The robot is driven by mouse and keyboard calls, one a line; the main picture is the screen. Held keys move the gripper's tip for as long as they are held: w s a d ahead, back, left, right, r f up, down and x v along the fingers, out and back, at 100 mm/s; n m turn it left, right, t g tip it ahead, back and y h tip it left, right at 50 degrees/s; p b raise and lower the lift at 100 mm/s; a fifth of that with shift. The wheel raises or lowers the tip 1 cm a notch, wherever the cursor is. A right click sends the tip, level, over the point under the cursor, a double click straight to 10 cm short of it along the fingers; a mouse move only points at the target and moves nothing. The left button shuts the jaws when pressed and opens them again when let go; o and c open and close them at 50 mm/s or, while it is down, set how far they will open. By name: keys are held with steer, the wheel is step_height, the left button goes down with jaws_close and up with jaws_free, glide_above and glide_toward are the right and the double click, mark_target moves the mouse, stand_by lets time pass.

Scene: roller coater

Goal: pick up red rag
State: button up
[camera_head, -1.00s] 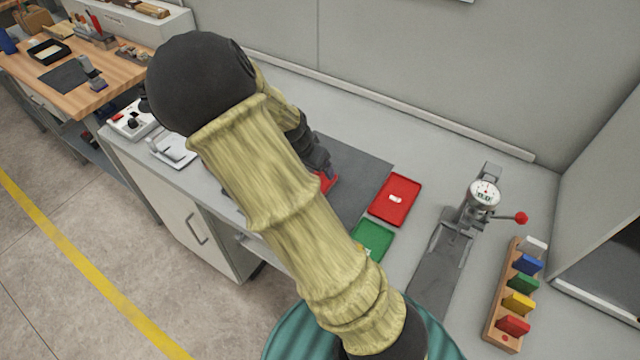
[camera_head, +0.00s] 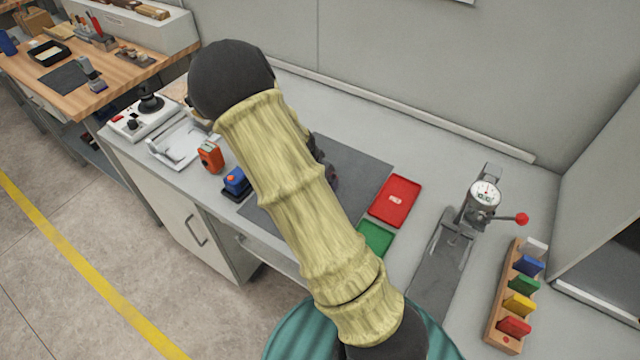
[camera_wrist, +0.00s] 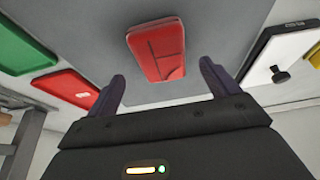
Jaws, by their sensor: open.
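The red rag (camera_wrist: 157,50) is a folded red piece lying on the dark grey mat (camera_wrist: 233,20) in the wrist view. It sits ahead of my gripper (camera_wrist: 160,82), between the lines of the two fingers and apart from them. My gripper is open and empty. In the head view my arm hides the rag and most of the gripper; only a bit of my gripper shows past the arm over the grey mat (camera_head: 357,179).
A red tray (camera_head: 396,201) and a green tray (camera_head: 375,238) lie right of the mat. A dial gauge press (camera_head: 484,194) and a rack of coloured blocks (camera_head: 517,295) stand farther right. A blue-topped item (camera_head: 236,181) and an orange device (camera_head: 210,157) stand at left.

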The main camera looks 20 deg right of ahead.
steer(key=shift+p+x, duration=0.3)
steer(key=shift+x, duration=1.85)
steer(key=shift+w+a+f, duration=0.1)
steer(key=c, duration=1.2)
steer(key=shift+o, duration=0.2)
step_height(320, 180, up, 10)
